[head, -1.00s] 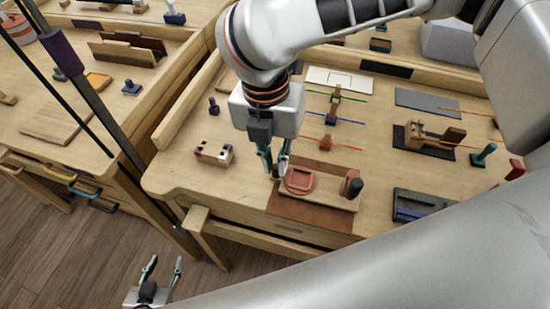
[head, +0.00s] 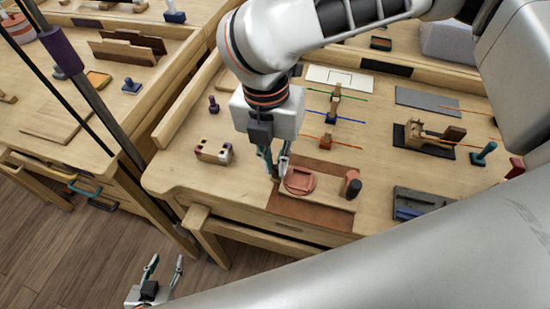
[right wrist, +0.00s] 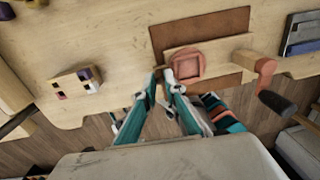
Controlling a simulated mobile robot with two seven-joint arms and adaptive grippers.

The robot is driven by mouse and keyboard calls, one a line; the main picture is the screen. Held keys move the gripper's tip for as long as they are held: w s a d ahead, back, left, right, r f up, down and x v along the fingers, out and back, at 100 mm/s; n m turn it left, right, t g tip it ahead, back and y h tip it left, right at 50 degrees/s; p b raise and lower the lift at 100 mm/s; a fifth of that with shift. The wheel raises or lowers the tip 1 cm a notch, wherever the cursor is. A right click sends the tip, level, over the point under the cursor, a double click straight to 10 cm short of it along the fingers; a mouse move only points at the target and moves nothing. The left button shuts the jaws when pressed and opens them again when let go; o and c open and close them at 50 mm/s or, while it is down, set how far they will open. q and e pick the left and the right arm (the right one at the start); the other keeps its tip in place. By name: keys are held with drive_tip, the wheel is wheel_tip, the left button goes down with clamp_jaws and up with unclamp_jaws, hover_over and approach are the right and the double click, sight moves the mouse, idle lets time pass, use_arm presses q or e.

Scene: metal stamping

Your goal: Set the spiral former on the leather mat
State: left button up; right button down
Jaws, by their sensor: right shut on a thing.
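The spiral former (head: 328,195) is a pale wooden board with a red square-and-round piece on it and a red, dark-ended crank handle at its right end. It lies over the brown leather mat (head: 290,219), which shows above and below it; I cannot tell whether it touches. My right gripper (head: 277,176) is shut on the board's left end. In the right wrist view, the fingertips (right wrist: 162,76) meet at the left edge of the former (right wrist: 212,54), and the mat (right wrist: 205,25) shows behind. My left gripper (head: 160,269) is open and empty, low beside the table.
A wooden block with holes (head: 214,151) and a small purple stamp (head: 213,104) stand left of the mat. A dark tray (head: 420,202) lies to the right. Wooden stands with coloured rods (head: 328,118) and a grey mat (head: 428,103) lie further back.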

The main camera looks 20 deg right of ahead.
drive_tip(key=shift+f, duration=0.1)
drive_tip(key=c, duration=2)
unclamp_jaws()
drive_tip(key=r, duration=1.2)
drive_tip(key=shift+w+a, duration=0.2)
drive_tip(key=shift+a, duration=0.2)
